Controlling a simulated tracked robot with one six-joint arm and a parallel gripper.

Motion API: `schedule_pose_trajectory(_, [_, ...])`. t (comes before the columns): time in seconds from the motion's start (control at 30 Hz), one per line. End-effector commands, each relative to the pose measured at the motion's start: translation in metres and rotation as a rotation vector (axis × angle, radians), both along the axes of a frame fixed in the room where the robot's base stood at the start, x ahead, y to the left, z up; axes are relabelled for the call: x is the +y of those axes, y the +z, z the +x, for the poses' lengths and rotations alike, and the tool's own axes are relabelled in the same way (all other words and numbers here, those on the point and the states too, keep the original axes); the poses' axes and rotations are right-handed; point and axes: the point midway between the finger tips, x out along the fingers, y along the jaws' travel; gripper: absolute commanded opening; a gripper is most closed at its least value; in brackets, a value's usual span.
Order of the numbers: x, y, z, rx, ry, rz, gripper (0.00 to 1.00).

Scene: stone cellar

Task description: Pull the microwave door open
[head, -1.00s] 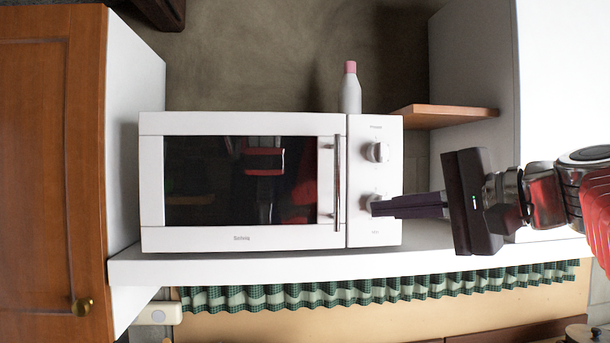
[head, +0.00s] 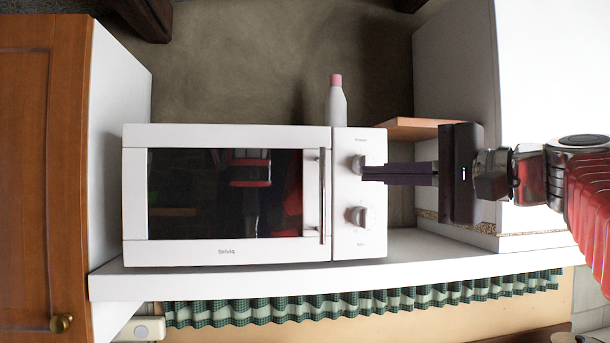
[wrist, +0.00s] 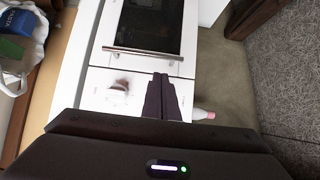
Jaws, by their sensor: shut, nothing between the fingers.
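The white microwave (head: 240,254) stands on a white shelf with its door (head: 230,138) closed; it also shows in the wrist view (wrist: 98,92). The door has a dark window and a silver bar handle (head: 322,196) along its right edge, seen in the wrist view as a bar (wrist: 142,54). Two knobs sit on the panel right of the handle; the lower knob (head: 358,216) is in clear view. My gripper (head: 364,173) is shut and empty. Its tips are in front of the panel by the upper knob, right of the handle. In the wrist view the shut fingers (wrist: 160,80) cover part of the panel.
A white bottle with a pink cap (head: 337,104) stands behind the microwave. A small wooden board (head: 400,127) is at the right. A wooden cabinet door (head: 40,180) is at the left. A green checked curtain (head: 350,301) hangs below the shelf (head: 250,278).

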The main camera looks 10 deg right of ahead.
Motion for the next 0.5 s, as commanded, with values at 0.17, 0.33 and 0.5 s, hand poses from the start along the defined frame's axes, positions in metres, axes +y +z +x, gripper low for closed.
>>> schedule_pose_trajectory(0.17, [0.012, -0.001, 0.015, 0.001, 0.004, -0.001, 0.00])
schedule_pose_trajectory(0.33, [0.023, 0.000, 0.029, 0.000, 0.004, 0.000, 0.00])
schedule_pose_trajectory(0.5, [0.034, -0.001, 0.043, 0.001, 0.004, -0.001, 0.00])
